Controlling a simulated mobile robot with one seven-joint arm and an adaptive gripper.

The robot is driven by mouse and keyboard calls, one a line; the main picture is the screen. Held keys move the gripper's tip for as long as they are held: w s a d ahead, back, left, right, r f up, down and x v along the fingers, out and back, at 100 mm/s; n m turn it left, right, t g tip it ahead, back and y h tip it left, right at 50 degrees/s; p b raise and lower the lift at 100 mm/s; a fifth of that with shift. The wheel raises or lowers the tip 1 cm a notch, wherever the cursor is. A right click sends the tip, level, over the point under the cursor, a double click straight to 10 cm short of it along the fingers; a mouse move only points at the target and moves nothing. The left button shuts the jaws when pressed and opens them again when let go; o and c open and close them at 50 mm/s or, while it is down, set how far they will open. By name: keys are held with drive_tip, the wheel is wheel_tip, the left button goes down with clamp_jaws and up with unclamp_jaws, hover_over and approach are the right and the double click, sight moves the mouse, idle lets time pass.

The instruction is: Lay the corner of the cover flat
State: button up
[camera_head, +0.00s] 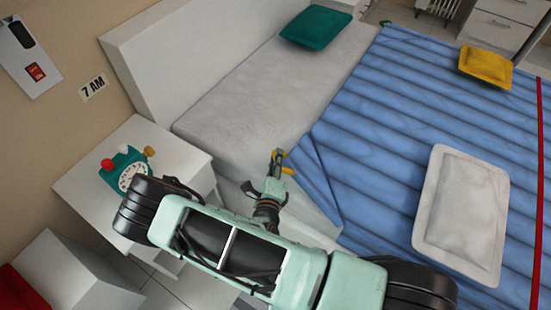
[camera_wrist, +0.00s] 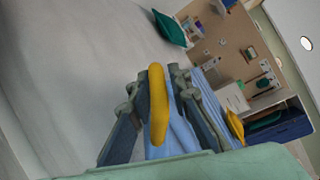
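The blue quilted cover (camera_head: 400,110) lies over the right part of the bed. Its near left corner (camera_head: 315,180) is creased and rises in a fold by the mattress side, beside my gripper (camera_head: 277,163). A yellow grip piece (camera_wrist: 157,105) at this corner sits between my two fingers in the wrist view, with a finger close on each side. My gripper (camera_wrist: 160,80) appears shut on it, with blue cloth (camera_wrist: 178,137) behind and below. In the head view the fingers partly hide the yellow piece.
A green pillow (camera_head: 316,27), a yellow pillow (camera_head: 486,67) and a white pillow (camera_head: 462,213) lie on the bed.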

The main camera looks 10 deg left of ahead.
drive_tip(key=shift+o, duration=1.3)
drive_tip(key=shift+s, duration=0.15)
drive_tip(key=s+r, duration=0.2)
drive_tip(key=s, duration=0.9)
drive_tip(key=shift+s+d, duration=0.25)
drive_tip(key=shift+s, duration=0.05)
